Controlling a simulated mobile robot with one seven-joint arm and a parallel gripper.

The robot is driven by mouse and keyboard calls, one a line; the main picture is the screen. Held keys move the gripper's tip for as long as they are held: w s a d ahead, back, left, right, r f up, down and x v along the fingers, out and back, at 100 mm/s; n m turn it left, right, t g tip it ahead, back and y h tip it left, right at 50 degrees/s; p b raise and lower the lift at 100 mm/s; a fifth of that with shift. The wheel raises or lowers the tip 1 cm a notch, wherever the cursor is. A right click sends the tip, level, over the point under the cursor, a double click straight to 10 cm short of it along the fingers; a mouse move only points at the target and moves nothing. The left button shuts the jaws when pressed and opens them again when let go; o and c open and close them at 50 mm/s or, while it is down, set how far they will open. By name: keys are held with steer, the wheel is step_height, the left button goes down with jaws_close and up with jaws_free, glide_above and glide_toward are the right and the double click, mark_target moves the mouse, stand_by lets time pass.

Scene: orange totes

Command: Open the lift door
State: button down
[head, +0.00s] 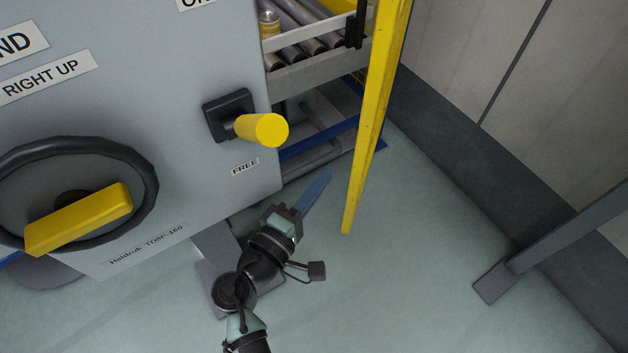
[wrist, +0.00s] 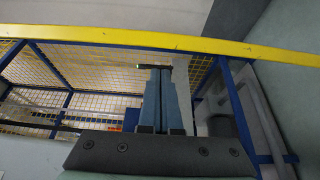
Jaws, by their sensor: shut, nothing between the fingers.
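My gripper (head: 322,178) is low in the middle of the head view, its blue fingers together and empty, pointing up and right. In the wrist view the shut fingers (wrist: 157,72) point up toward a long yellow bar (wrist: 130,40), with blue frame posts and yellow mesh (wrist: 85,70) behind. In the head view a yellow bar (head: 372,125) slants down to the right of the fingertips, apart from them. I cannot tell for sure which part is the lift door or whether it is open.
A grey panel (head: 160,70) on the left carries a yellow knob (head: 262,130) and a black handwheel (head: 145,172) with a yellow grip (head: 80,220). A rack with metal rollers (head: 310,45) stands behind it. The floor (head: 420,260) at right is clear up to a grey post (head: 560,240).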

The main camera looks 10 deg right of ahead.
steer(key=b+x, duration=0.1)
steer(key=x, duration=0.6)
steer(key=shift+b, duration=0.35)
steer(key=shift+d+f, duration=0.1)
steer(key=shift+d, duration=0.05)
